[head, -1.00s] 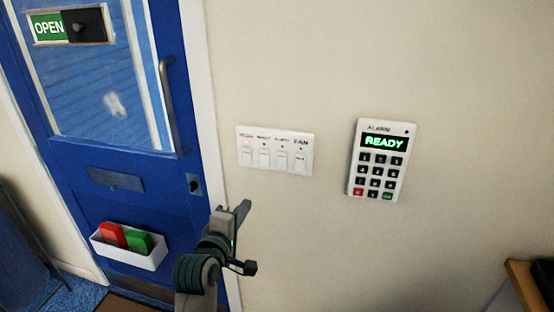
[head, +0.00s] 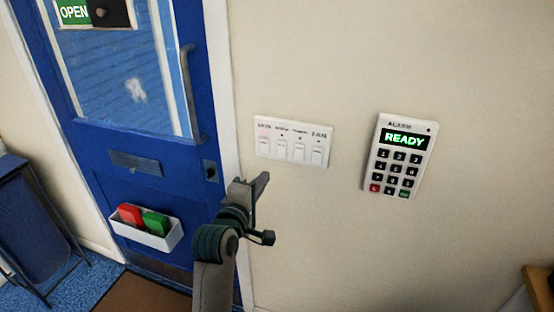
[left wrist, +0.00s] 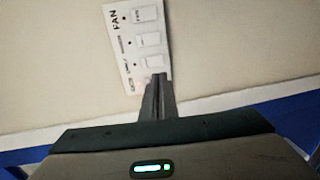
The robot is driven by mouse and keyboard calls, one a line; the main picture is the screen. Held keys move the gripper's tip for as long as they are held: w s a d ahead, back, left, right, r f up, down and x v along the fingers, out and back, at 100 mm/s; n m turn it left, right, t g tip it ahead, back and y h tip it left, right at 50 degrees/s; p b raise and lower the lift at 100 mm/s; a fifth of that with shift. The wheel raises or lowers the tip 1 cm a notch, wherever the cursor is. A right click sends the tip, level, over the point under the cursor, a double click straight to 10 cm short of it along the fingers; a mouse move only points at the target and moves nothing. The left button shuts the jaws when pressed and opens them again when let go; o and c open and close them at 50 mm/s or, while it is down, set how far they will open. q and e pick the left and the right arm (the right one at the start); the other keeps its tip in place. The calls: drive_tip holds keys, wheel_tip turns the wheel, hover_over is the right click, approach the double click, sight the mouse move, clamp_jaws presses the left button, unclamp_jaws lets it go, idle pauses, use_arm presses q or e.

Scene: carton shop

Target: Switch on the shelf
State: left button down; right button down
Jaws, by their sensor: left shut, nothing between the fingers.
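A white switch panel (head: 293,141) with a row of several rocker switches is fixed to the cream wall, right of the blue door. Small labels sit above the switches; only FAN, over the rightmost, is readable in the left wrist view (left wrist: 144,15). The leftmost switch has a faint red light above it. My left gripper (head: 262,183) is shut and empty, below and left of the panel in the head view. In the left wrist view, its closed fingertips (left wrist: 159,78) overlap the panel's end away from FAN, hiding part of it. Contact cannot be told. My right gripper is not in view.
An alarm keypad (head: 399,155) reading READY is on the wall right of the panel. The blue door (head: 150,190) carries a handle and a white holder (head: 147,233) with red and green items. A wooden edge (head: 537,288) is at lower right.

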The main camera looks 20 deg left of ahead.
use_arm(q)
drive_tip(key=p, duration=0.4)
approach(281, 156)
drive_tip(key=w, duration=0.4)
drive_tip(key=shift+w, duration=0.3)
drive_tip(key=shift+w+d+f+p, duration=0.15)
drive_tip(key=shift+w+p, duration=0.1)
drive_tip(key=shift+w, duration=0.2)
drive_tip(key=shift+w+a+f+p, duration=0.1)
drive_tip(key=shift+w+p, duration=0.1)
drive_tip(key=shift+w, duration=0.25)
drive_tip(key=shift+w+f+b, duration=0.15)
drive_tip(key=shift+f+b, duration=0.1)
drive_tip(key=shift+b, duration=0.2)
drive_tip(key=shift+r, duration=0.3)
drive_tip(key=shift+f, duration=0.25)
